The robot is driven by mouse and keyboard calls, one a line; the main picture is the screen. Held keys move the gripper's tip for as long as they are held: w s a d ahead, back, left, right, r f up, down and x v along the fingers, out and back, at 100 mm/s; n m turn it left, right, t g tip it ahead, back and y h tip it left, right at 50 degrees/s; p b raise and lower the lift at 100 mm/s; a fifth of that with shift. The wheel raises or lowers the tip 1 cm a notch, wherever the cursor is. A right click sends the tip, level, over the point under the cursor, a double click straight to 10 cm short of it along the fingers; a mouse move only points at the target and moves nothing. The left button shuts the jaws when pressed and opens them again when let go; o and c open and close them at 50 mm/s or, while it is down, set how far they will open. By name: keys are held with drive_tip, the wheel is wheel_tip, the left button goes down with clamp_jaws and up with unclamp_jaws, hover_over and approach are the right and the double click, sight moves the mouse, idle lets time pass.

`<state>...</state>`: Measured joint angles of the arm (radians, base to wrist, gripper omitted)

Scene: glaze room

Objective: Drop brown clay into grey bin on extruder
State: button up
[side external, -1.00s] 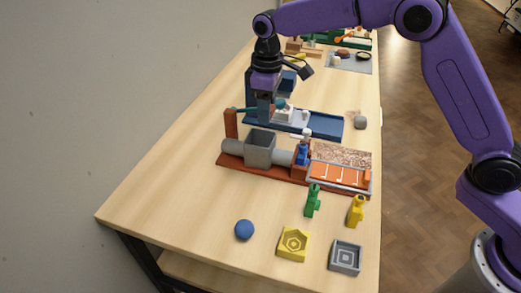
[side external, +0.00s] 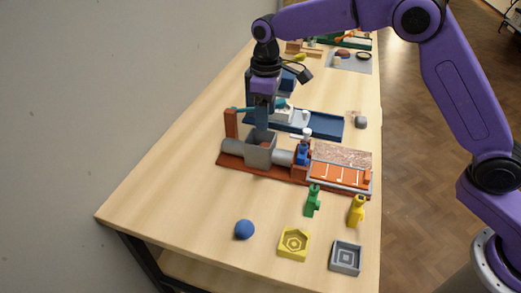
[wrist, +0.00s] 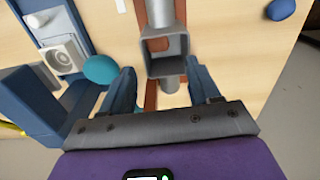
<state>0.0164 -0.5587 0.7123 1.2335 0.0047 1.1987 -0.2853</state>
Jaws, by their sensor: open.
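The grey bin (side external: 257,158) is an open square hopper on the extruder (side external: 232,162), which has a red-brown base and a grey barrel. My gripper (side external: 262,124) points down just above the bin's far side. In the wrist view my gripper (wrist: 162,76) has its two fingers apart with nothing visible between them, and the bin (wrist: 178,45) lies just ahead of them. A brownish patch shows inside the bin in the side view; I cannot tell for sure whether it is the clay. A brown lump (side external: 343,54) lies on a grey mat at the back.
A blue-based machine (side external: 325,125) stands just behind the extruder; its teal knob (wrist: 101,70) is close to my left finger in the wrist view. Green (side external: 313,201) and yellow (side external: 356,211) pieces, a blue ball (side external: 244,229) and two moulds stand in front. The front left table is clear.

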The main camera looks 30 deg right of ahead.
wheel_tip(320, 180, up, 17)
drive_tip(key=shift+r, duration=0.15)
idle(0.5)
drive_tip(key=shift+s, duration=0.1)
drive_tip(key=s+d+f+n, duration=0.1)
drive_tip(key=s+d+f, duration=0.1)
drive_tip(key=s, duration=0.7)
drive_tip(key=s+d+f+n, duration=0.1)
drive_tip(key=s+d+f, duration=0.15)
drive_tip(key=s, duration=0.55)
drive_tip(key=s+d+f, duration=0.5)
drive_tip(key=s+d, duration=0.2)
drive_tip(key=s, duration=0.3)
drive_tip(key=s+d+f+n, duration=0.1)
drive_tip(key=s+d+f, duration=0.4)
drive_tip(key=s, duration=0.5)
drive_tip(key=shift+d+f, duration=0.4)
drive_tip(key=shift+d, duration=0.75)
